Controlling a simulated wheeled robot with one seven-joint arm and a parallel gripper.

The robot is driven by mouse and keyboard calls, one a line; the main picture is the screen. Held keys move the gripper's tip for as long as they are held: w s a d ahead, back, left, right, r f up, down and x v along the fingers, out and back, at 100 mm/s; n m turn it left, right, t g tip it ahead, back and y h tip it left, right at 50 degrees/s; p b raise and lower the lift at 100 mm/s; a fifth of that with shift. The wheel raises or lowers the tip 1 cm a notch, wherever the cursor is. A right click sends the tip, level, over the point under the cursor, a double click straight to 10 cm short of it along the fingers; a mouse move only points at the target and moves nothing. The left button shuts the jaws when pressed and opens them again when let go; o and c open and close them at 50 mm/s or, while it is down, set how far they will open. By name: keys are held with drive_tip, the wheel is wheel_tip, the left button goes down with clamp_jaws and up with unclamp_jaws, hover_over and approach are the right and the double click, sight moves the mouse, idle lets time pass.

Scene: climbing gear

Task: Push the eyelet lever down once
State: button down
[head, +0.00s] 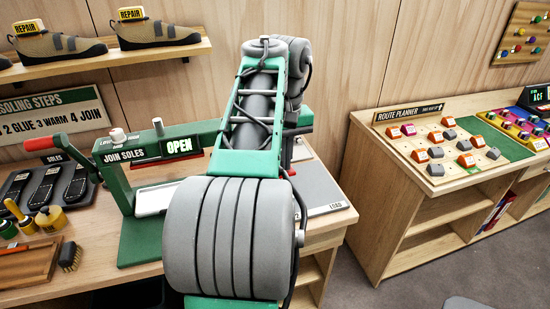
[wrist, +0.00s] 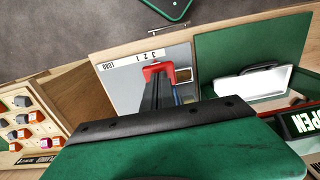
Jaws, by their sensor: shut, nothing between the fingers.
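My gripper (wrist: 158,80) shows in the wrist view as dark fingers, shut and empty, over a grey panel (wrist: 125,82) marked "1 2 3" and "LOAD". A red bracket-like part (wrist: 157,68) shows at the fingertips. I cannot tell whether it is the eyelet lever's top, nor whether the fingers touch it. In the head view my arm covers the gripper and most of that panel (head: 322,190). No label naming the eyelet lever is readable.
A green "JOIN SOLES" press (head: 125,185) with an "OPEN" sign (head: 180,146) and a red-handled lever (head: 45,142) stands left of my arm. A route planner table (head: 430,185) stands at the right, across a gap of bare floor (head: 345,270).

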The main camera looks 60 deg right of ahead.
wheel_tip(320, 180, down, 6)
drive_tip(key=b, duration=0.5)
drive_tip(key=shift+b, duration=0.35)
drive_tip(key=shift+s+a, duration=0.1)
wheel_tip(320, 180, up, 13)
drive_tip(key=p, duration=1.2)
